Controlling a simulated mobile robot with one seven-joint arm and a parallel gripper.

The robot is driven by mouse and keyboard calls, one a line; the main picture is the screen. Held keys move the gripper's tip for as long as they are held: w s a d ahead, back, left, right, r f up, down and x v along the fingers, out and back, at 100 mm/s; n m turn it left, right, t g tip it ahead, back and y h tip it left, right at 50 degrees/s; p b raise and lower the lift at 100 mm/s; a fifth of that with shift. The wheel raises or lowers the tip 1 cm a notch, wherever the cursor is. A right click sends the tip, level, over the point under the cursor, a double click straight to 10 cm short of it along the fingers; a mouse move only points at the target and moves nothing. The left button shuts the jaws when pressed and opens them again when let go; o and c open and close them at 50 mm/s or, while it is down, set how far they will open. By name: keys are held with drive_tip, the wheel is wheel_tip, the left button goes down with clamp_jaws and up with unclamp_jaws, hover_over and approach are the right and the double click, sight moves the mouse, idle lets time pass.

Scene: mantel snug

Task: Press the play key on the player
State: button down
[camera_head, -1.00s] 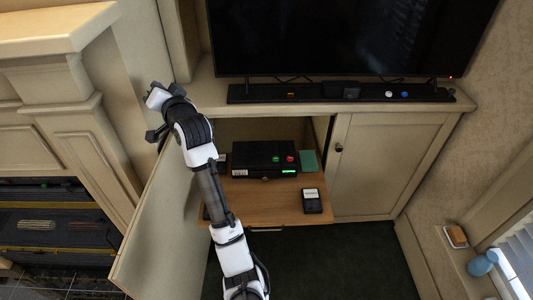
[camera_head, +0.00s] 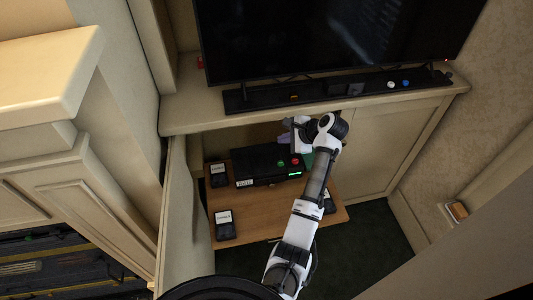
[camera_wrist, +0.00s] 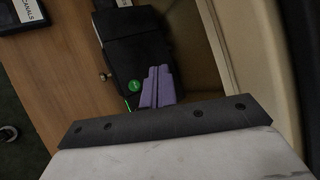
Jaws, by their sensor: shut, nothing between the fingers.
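The player (camera_head: 258,165) is a flat black box on the wooden shelf. In the head view it has a round green key (camera_head: 281,163), a red key (camera_head: 295,162) and a green lit strip on its front edge. My gripper (camera_head: 284,141) is above the back right part of the player. In the wrist view the purple fingers (camera_wrist: 158,70) are shut and empty, over the player (camera_wrist: 135,48), just right of the green key (camera_wrist: 134,86). The red key does not show there. I cannot tell whether the fingertips touch the player.
Black labelled cartridges lie on the wooden shelf (camera_head: 262,213): one at front left (camera_head: 225,225), one at back left (camera_head: 218,174), one partly behind my arm. The cabinet top (camera_head: 200,113) overhangs the shelf, with the television (camera_head: 330,35) above. An open door (camera_head: 187,230) stands left.

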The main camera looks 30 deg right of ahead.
drive_tip(key=shift+s+d+f, duration=0.15)
drive_tip(key=shift+f, duration=0.05)
drive_tip(key=shift+f, duration=0.1)
drive_tip(key=b, duration=0.8)
hover_over(284, 164)
wheel_tip(284, 164, down, 6)
drive_tip(key=shift+f, duration=1.25)
drive_tip(key=shift+f, duration=0.15)
idle(0.8)
drive_tip(key=shift+f, duration=0.3)
